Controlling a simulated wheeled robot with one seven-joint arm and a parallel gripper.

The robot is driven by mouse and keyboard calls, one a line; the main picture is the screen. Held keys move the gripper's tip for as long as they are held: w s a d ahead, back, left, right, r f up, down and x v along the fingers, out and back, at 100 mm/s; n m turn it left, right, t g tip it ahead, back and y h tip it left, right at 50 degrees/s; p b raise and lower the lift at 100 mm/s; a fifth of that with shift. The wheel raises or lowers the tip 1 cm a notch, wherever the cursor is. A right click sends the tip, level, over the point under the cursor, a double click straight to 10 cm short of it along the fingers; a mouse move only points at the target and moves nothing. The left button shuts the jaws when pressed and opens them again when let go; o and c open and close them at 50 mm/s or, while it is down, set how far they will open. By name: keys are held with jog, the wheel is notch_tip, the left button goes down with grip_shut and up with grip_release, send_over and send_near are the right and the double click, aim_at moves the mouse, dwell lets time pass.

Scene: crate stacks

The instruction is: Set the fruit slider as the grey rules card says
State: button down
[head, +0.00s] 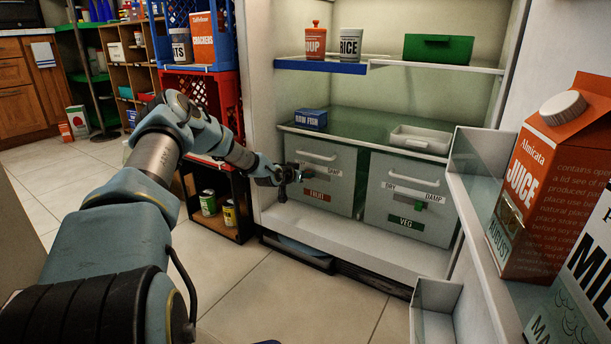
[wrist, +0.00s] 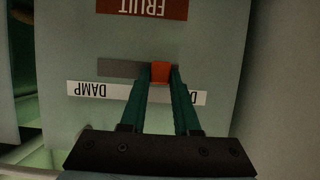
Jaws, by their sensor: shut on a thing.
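The fruit drawer (head: 334,208) is the left drawer in the fridge bottom, with a red FRUIT label (head: 317,195). In the wrist view its face appears upside down, with the FRUIT label (wrist: 143,8) at the top. The slider's red knob (wrist: 160,71) is between the fingertips of my gripper (wrist: 160,80), which is shut on it. A grey slot (wrist: 122,68) runs to the knob's left, toward the DAMP word (wrist: 90,89). The DRY word is partly hidden by a finger. In the head view my gripper (head: 284,181) hides the knob. No grey rules card shows.
The veg drawer (head: 390,222) with its own green slider stands right of the fruit drawer. A blue raw fish box (head: 311,119) and a white tray (head: 420,139) sit on the shelf above. The open fridge door holds a juice carton (head: 540,190). Crates (head: 205,95) stand left.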

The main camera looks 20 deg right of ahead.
aim_at(326, 178)
dwell(0.8)
jog(key=s+d+p, duration=0.3)
jog(key=s+d, duration=0.1)
jog(key=shift+s+d+r, duration=0.15)
jog(key=shift+s, duration=0.05)
jog(key=shift+s+d, duration=0.1)
jog(key=shift+s, duration=0.05)
jog(key=c, duration=0.6)
grip_release()
jog(key=shift+c, duration=0.2)
